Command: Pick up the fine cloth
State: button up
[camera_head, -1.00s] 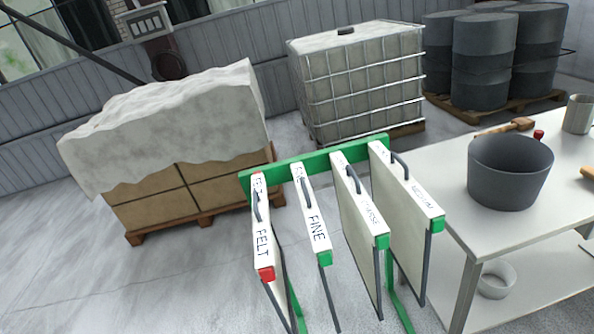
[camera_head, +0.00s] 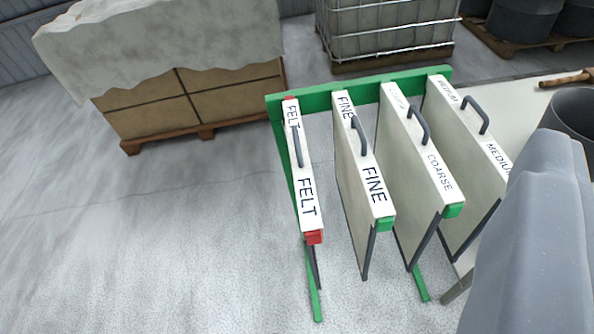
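The fine cloth (camera_head: 364,178) hangs in a green rack (camera_head: 355,92) as a flat panel, second from the left. Its white top edge reads FINE, with a dark handle on top and a green corner at the near end. It stands between the felt cloth (camera_head: 301,180), which has a red corner, and the coarse cloth (camera_head: 420,150). The medium cloth (camera_head: 470,130) is on the far right of the rack. My gripper's fingers do not show. A large grey part of my own body covers the lower right and hides the medium cloth's near end.
A worktable (camera_head: 510,92) with a dark bucket (camera_head: 572,118) and a wooden-handled tool (camera_head: 565,79) stands at the right, partly hidden. A covered pallet of boxes (camera_head: 150,105) is behind left. A caged tank (camera_head: 390,30) and drums (camera_head: 527,18) are behind. The floor at left is clear.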

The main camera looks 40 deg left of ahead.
aim_at(365, 198)
jog(key=u, duration=0.35)
jog(key=i, duration=1)
jog(key=z, duration=0.1)
